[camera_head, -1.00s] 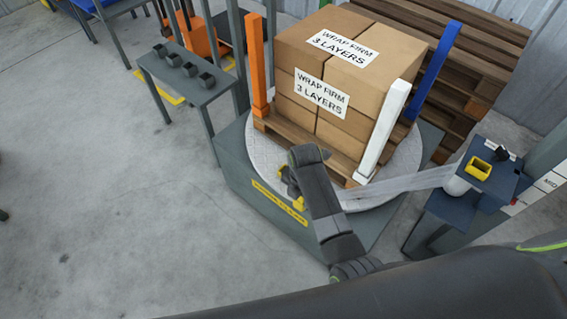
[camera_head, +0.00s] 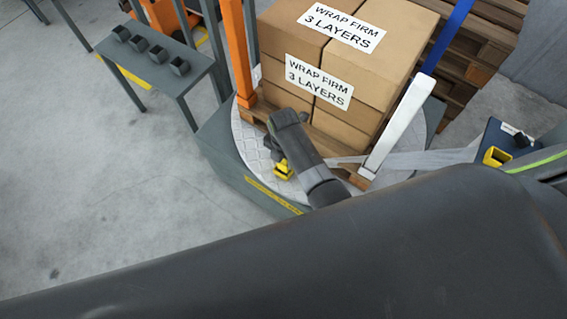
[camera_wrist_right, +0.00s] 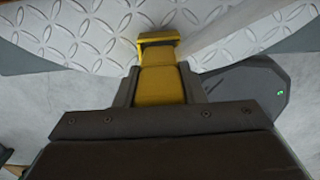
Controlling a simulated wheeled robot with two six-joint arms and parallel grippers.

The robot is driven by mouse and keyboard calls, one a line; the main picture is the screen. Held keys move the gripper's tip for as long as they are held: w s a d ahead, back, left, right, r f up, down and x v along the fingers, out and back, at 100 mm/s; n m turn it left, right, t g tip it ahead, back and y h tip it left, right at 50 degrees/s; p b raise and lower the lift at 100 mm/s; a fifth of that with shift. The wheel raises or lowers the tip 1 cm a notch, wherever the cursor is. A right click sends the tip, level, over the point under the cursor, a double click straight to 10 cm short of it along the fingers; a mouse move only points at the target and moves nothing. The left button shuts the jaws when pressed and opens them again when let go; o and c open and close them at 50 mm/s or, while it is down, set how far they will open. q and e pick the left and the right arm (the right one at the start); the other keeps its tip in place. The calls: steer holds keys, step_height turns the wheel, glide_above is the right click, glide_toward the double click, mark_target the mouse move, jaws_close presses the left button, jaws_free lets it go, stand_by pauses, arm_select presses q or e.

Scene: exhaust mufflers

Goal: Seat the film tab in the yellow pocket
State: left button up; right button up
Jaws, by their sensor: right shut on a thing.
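My right gripper (camera_head: 279,160) is shut on the yellow film tab (camera_head: 284,171), low over the near-left edge of the turntable, in front of the boxes. In the right wrist view the tab (camera_wrist_right: 158,53) sits between the jaws, its far end standing out past them. The pale stretch film (camera_head: 432,158) runs from the stand at the right past the foot of the white post towards my gripper. A yellow open-topped pocket (camera_head: 496,157) stands on the blue-topped stand at the right, well away from the tab. My left gripper is not in view.
Cartons (camera_head: 335,60) stand on a wooden pallet (camera_head: 298,103) on the round turntable (camera_head: 245,135). A side table (camera_head: 185,80) with dark cups is at the upper left.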

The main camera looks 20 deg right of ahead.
mark_target(284, 164)
step_height(284, 164, down, 4)
steer(key=shift+r+b, duration=0.25)
steer(key=shift+b, duration=0.25)
steer(key=shift+f, duration=0.2)
steer(key=o, duration=1)
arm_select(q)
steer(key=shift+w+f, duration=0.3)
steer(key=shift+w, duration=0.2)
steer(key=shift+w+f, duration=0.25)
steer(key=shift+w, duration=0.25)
arm_select(e)
step_height(284, 164, up, 12)
steer(key=p, duration=0.3)
steer(key=shift+r, duration=0.2)
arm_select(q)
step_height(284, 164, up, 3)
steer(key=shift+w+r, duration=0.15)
